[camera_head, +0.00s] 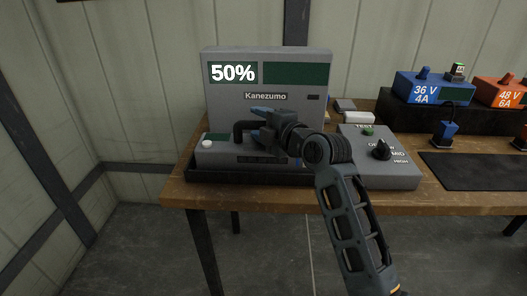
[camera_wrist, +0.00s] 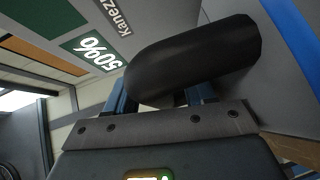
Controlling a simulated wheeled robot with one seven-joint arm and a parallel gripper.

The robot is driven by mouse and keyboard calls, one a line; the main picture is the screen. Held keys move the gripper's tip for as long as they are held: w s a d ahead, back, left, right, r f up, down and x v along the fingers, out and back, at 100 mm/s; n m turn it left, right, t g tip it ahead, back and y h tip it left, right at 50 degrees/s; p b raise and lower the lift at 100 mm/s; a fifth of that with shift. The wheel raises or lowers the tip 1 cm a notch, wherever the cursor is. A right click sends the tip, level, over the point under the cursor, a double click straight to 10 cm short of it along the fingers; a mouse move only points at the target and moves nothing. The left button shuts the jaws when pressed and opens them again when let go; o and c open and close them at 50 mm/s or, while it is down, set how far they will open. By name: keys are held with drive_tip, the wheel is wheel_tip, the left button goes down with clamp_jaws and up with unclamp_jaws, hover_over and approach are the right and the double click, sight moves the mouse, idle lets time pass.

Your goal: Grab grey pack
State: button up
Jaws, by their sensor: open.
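The grey pack (camera_head: 222,152) sits in a black tray (camera_head: 250,177) in front of the tall grey Kanezumo unit (camera_head: 290,70), whose display reads 50%. It has a black handle (camera_head: 241,130) on top; my arm hides part of its right side. My gripper (camera_head: 257,124) is open at the handle, its blue fingers pointing left. In the wrist view the black handle (camera_wrist: 190,62) looms large in front of the blue fingers (camera_wrist: 160,97) and hides their tips. I cannot tell whether the fingers touch it.
A grey test box (camera_head: 400,172) with a knob and green button stands just right of my arm on the wooden table (camera_head: 450,203). Blue (camera_head: 432,88) and orange (camera_head: 500,92) chargers stand on a black shelf behind a dark mat (camera_head: 475,172). The table's left edge is close to the tray.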

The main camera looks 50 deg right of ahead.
drive_tip(key=shift+c, duration=0.4)
clamp_jaws()
idle(0.9)
drive_tip(key=shift+r, duration=0.3)
